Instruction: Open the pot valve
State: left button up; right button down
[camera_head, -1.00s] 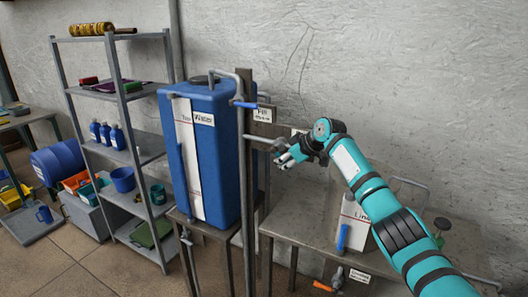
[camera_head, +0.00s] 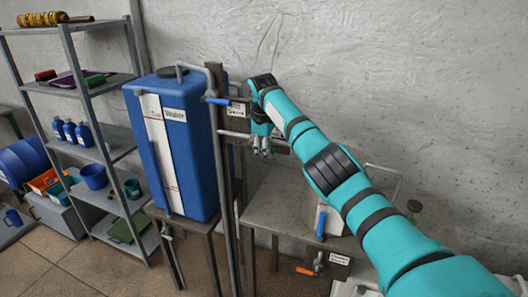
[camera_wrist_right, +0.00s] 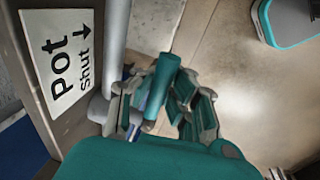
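The sign reading "Pot Shut" with a down arrow (camera_wrist_right: 62,52) is on a post in the right wrist view. A grey pipe (camera_wrist_right: 114,35) runs beside it. A teal lever (camera_wrist_right: 160,88), which looks like the pot valve handle, stands between the fingers of my right gripper (camera_wrist_right: 160,110). The fingers are apart on either side of it; I cannot tell whether they touch it. In the head view my right gripper (camera_head: 262,146) points down beside the pipework and hides the valve. My left gripper is not in view.
A blue water tank (camera_head: 185,150) stands left of the pipe post. A blue lever (camera_head: 218,101) sits high on the post. A lower bench holds a container with a blue handle (camera_head: 321,222); an orange lever (camera_head: 305,271) is below. A shelf rack (camera_head: 100,155) stands at left.

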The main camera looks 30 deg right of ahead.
jog(key=shift+w+r+h, duration=0.15)
jog(key=shift+r+h, duration=0.15)
jog(key=shift+r, duration=0.25)
jog(key=c, duration=2)
grip_release()
jog(key=o, duration=0.7)
jog(key=shift+c, duration=0.2)
jog(key=shift+o, duration=0.4)
jog(key=shift+f, duration=0.1)
jog(key=shift+g, duration=0.3)
jog(key=v, duration=1.2)
